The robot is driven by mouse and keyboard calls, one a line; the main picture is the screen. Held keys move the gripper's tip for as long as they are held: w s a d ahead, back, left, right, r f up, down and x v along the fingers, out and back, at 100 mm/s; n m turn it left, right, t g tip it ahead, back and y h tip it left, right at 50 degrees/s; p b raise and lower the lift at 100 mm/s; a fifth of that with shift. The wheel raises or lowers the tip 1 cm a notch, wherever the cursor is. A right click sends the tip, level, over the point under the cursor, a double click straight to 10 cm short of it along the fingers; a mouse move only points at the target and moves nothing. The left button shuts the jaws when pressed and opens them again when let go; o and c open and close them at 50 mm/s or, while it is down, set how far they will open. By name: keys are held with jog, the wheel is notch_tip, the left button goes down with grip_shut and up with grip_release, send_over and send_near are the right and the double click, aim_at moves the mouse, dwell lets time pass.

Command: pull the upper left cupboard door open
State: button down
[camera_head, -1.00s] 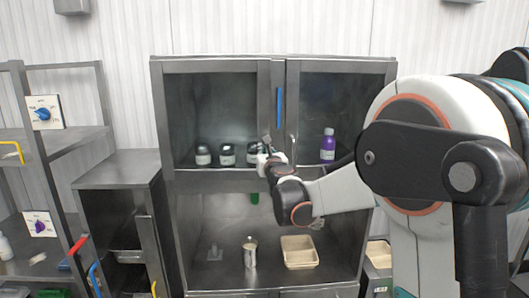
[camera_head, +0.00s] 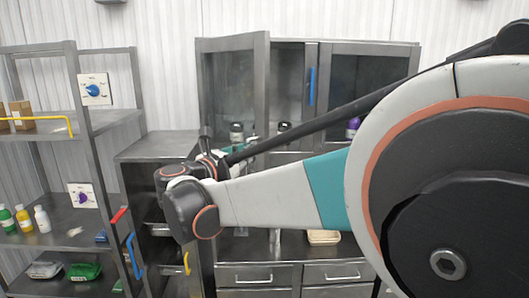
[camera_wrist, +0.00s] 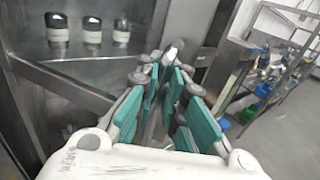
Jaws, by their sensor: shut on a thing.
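The upper left cupboard door (camera_head: 231,85) is a grey metal frame with a dark pane. My gripper (camera_wrist: 168,78), with teal finger pads, is shut on this handle. In the head view my gripper (camera_head: 228,152) is low by the door, mostly hidden by my arm. The exact contact is partly hidden by the fingers.
Dark jars (camera_wrist: 92,32) stand inside the cupboard. A blue bar (camera_head: 311,86) is upright beside the closed right door (camera_head: 365,75). A low metal cabinet (camera_head: 160,147) and shelving with bottles (camera_head: 42,219) stand to the left. Open floor (camera_wrist: 275,140) shows right of the gripper.

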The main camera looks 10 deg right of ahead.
jog(key=s+a+b, duration=0.1)
jog(key=a, duration=2.4)
jog(key=shift+s+a+f, duration=0.15)
jog(key=shift+s, duration=0.15)
jog(key=c, duration=2)
grip_release()
jog(key=o, duration=0.3)
jog(key=shift+s+a, duration=0.2)
jog(key=shift+s, duration=0.05)
jog(key=v, duration=1.1)
jog(key=shift+s+a, duration=0.2)
